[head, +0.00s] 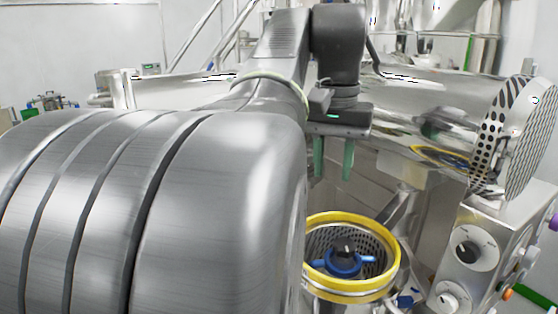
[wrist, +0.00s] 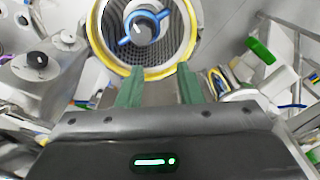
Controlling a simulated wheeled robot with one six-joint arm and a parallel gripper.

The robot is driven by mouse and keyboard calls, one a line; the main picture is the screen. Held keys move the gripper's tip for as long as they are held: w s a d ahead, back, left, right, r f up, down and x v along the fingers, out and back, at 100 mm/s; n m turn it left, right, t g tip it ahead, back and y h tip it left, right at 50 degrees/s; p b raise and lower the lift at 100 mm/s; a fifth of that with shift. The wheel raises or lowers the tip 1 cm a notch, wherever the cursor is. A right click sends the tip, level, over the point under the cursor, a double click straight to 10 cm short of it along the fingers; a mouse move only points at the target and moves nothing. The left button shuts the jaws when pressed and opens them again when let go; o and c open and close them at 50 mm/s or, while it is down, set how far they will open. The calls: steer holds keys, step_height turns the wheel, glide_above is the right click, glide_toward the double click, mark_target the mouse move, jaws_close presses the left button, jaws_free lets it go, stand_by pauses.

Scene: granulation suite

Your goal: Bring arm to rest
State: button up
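My gripper (head: 334,158) hangs from my arm near the middle of the head view, its two green fingers pointing down. The fingers are apart with nothing between them. In the wrist view my gripper (wrist: 163,86) also shows its two green fingers spread, with a gap between the tips. My dark grey arm runs from the large grey links at the left up to the top centre and down to the gripper. The gripper is above and behind the yellow-rimmed basket (head: 390,283) in the head view, apart from it.
A blue-winged black knob (head: 345,258) sits inside the perforated basket. A steel housing with dials (head: 478,248) stands to the right. A large shiny steel drum (head: 425,108) with a perforated end lies behind the gripper. Steel rails and pipes stand at the back.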

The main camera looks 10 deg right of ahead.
steer(key=shift+f, duration=0.15)
glide_above(328, 253)
step_height(328, 253, down, 13)
steer(key=shift+r, duration=0.2)
stand_by(0.4)
